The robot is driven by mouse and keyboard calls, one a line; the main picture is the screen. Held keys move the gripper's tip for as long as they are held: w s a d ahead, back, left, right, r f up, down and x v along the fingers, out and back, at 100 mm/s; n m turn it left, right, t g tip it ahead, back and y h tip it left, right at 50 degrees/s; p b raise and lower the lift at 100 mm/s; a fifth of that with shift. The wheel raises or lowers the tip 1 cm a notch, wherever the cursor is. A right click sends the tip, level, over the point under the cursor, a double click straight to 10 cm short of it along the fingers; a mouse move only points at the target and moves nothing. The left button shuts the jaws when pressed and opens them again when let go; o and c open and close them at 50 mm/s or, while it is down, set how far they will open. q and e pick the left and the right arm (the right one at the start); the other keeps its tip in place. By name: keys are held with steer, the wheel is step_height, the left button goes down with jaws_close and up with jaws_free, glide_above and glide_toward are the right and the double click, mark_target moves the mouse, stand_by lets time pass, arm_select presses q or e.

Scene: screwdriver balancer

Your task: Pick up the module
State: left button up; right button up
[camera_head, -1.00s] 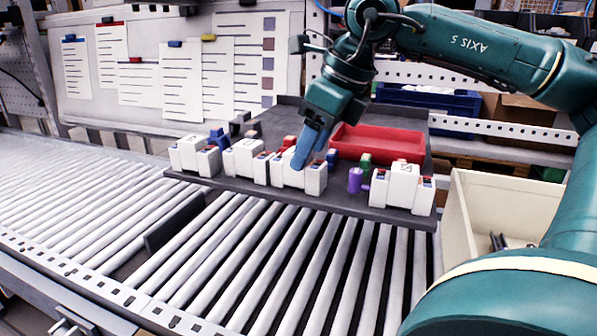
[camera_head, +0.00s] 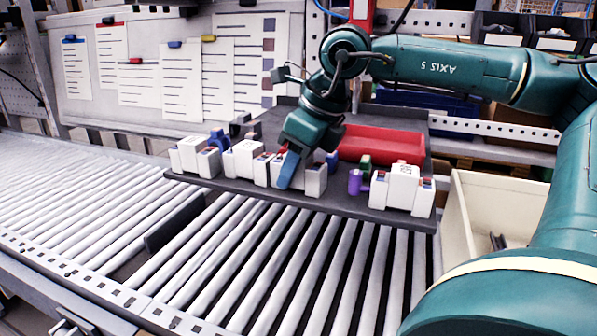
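Several white modules stand in a row along the front of a dark tray (camera_head: 225,182). They include a far-left one (camera_head: 192,156), a second one (camera_head: 242,157), a third one (camera_head: 316,180) and a right-hand one (camera_head: 402,186). My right gripper (camera_head: 286,178) points down at the third module, its blue fingers in front of that module's middle and hiding part of it. The fingers overlap in this view, so I cannot tell whether they are open or touch the module. My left gripper is out of view.
A red bin (camera_head: 382,144) lies on the tray behind the modules, with small purple (camera_head: 356,181) and green (camera_head: 365,163) parts near it. A beige box (camera_head: 500,205) stands at the right. The roller conveyor (camera_head: 90,215) is clear at the left.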

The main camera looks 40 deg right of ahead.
steer(key=c, duration=0.6)
steer(key=shift+r, duration=0.1)
step_height(320, 180, up, 10)
steer(key=shift+f+p, duration=0.1)
steer(key=shift+p, duration=0.45)
